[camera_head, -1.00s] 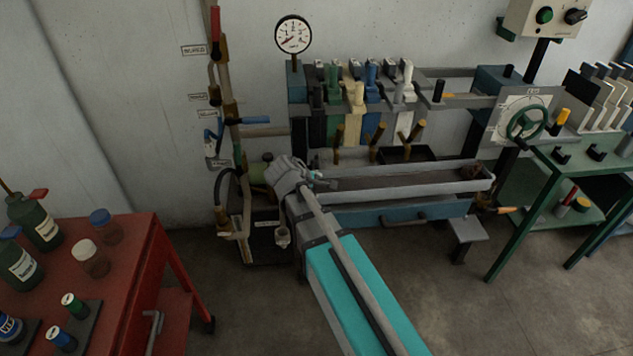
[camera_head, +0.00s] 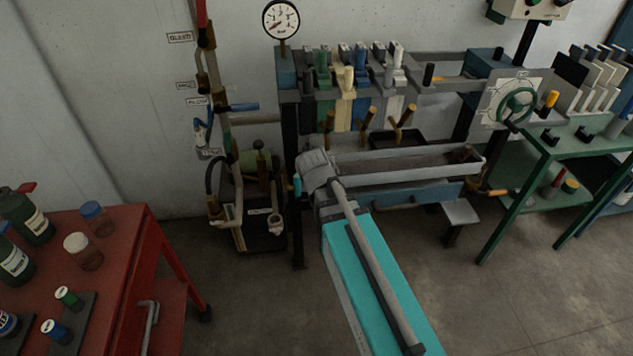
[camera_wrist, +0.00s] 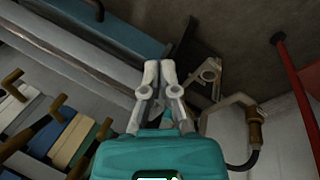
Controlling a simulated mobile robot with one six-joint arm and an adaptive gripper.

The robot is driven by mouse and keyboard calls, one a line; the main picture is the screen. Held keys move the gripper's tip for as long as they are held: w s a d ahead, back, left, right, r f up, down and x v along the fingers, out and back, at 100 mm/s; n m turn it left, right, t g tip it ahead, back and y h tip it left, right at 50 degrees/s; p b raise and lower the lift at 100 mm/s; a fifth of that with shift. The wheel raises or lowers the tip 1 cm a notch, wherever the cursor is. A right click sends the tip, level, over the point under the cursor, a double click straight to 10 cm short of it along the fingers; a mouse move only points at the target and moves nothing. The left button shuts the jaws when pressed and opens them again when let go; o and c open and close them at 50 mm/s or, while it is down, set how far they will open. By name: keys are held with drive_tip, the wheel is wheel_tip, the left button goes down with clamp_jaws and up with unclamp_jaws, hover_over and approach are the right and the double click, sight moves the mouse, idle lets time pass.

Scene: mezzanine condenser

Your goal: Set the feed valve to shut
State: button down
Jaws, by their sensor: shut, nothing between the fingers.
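The pipe stand (camera_head: 226,120) at the left of the bench carries several valves with small labels, too small to read surely, so I cannot tell which is the feed valve. A red lever (camera_head: 202,12) points up at its top. A blue lever (camera_head: 243,107) points right at mid height, and a blue-and-white lever (camera_head: 200,133) hangs below left. My gripper (camera_wrist: 159,70) is shut and empty in the wrist view, apart from any valve. In the head view my wrist hides most of it, right of the pipe stand's lower part.
A long grey trough (camera_head: 400,172) and a blue drawer (camera_head: 400,192) lie beside my arm. A pressure gauge (camera_head: 281,19) stands above the bench. A red table (camera_head: 120,240) with bottles is at left. A green handwheel (camera_head: 517,104) is at right. The floor between is clear.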

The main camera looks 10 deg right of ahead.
drive_tip(key=s+f+m+g+y, duration=0.1)
drive_tip(key=s+m+g+y, duration=0.1)
drive_tip(key=s+m, duration=0.3)
drive_tip(key=shift+s+d+y, duration=0.35)
drive_tip(key=shift+s+y, duration=0.25)
drive_tip(key=shift+s, duration=0.4)
drive_tip(key=shift+s, duration=0.1)
